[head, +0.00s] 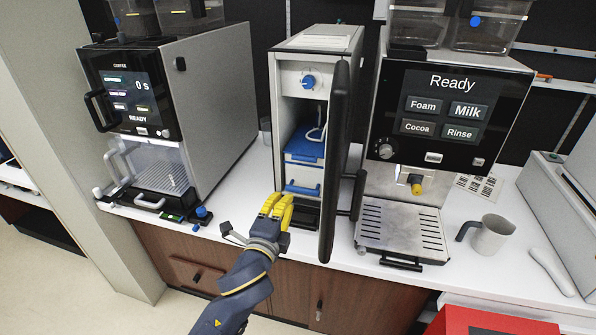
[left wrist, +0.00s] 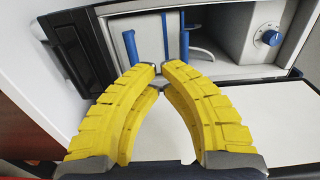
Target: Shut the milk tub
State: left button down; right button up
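The milk tub (head: 303,172) stands inside the narrow middle cooler. It has a white front, a blue handle (head: 302,189) and blue at its top (head: 304,149). A white hose runs down behind that top. I cannot tell how the lid sits. In the left wrist view, turned sideways, the blue handle (left wrist: 131,46) and the blue top edge (left wrist: 184,36) show beyond my fingers. My left gripper (head: 278,206) is in front of the cooler's lower left, empty, with its yellow fingertips (left wrist: 159,68) together. It looks apart from the tub. My right gripper is out of view.
The cooler's black door (head: 336,170) stands open, jutting forward right of the tub. A coffee machine (head: 180,100) stands left; a Ready-screen machine (head: 440,130) stands right, with a metal jug (head: 491,236) beside it. The white counter's front edge lies under my arm.

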aim_at(299, 167)
pick_arm(q)
jog(key=x, duration=1.3)
jog(key=shift+w, duration=0.35)
